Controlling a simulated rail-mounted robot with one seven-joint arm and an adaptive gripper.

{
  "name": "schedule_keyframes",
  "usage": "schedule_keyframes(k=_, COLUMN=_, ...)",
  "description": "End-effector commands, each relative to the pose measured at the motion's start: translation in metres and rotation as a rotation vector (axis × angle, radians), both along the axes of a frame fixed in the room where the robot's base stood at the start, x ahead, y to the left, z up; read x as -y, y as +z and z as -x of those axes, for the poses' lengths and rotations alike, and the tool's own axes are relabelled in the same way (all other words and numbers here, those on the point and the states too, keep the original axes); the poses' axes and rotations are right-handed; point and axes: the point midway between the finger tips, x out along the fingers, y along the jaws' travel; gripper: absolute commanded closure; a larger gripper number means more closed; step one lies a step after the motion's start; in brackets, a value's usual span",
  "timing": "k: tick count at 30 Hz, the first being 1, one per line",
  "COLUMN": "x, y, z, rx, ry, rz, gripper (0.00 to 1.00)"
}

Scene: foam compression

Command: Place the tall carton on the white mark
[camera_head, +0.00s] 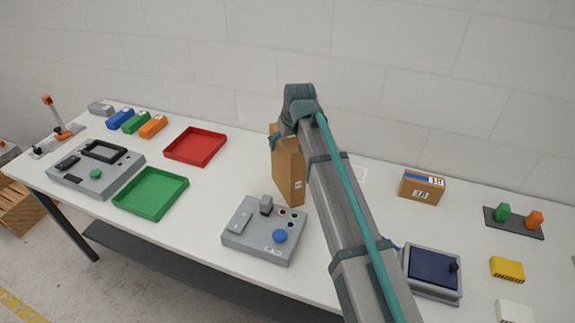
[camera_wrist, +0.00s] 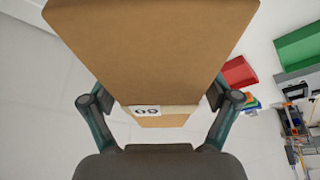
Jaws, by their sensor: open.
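The tall brown carton (camera_head: 290,172) stands upright on the white table near its middle. In the wrist view the carton (camera_wrist: 150,50) fills the upper middle, with a white label on it. My gripper (camera_head: 276,139) is at the carton's upper part. In the wrist view my gripper (camera_wrist: 160,100) has one finger on each side of the carton and is open; I cannot tell whether the fingers touch it. A faint white outline (camera_head: 360,174), apparently the mark, lies on the table right of the carton, partly hidden by my arm.
A grey button box (camera_head: 240,240) stands just in front of the carton. A small labelled carton (camera_head: 422,188) stands right of the mark. Red (camera_head: 222,151) and green (camera_head: 118,203) trays lie to the left. A grey device with a dark blue top (camera_head: 433,266) is at the front right.

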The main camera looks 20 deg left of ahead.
Motion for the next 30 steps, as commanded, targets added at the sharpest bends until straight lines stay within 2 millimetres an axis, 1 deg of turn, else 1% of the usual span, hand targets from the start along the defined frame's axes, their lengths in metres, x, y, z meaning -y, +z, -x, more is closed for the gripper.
schedule_keyframes(k=26, x=0.0001, y=-0.0050, z=0.0002, rx=-0.001, ry=0.000, rz=0.001, gripper=0.12)
schedule_keyframes(k=27, x=0.0002, y=-0.0049, z=0.0002, rx=-0.001, ry=0.000, rz=0.001, gripper=0.14)
schedule_keyframes(k=29, x=0.0002, y=-0.0049, z=0.0002, rx=-0.001, ry=0.000, rz=0.001, gripper=0.24)
schedule_keyframes(k=30, x=0.0002, y=-0.0049, z=0.0002, rx=0.000, ry=0.000, rz=0.000, gripper=0.31)
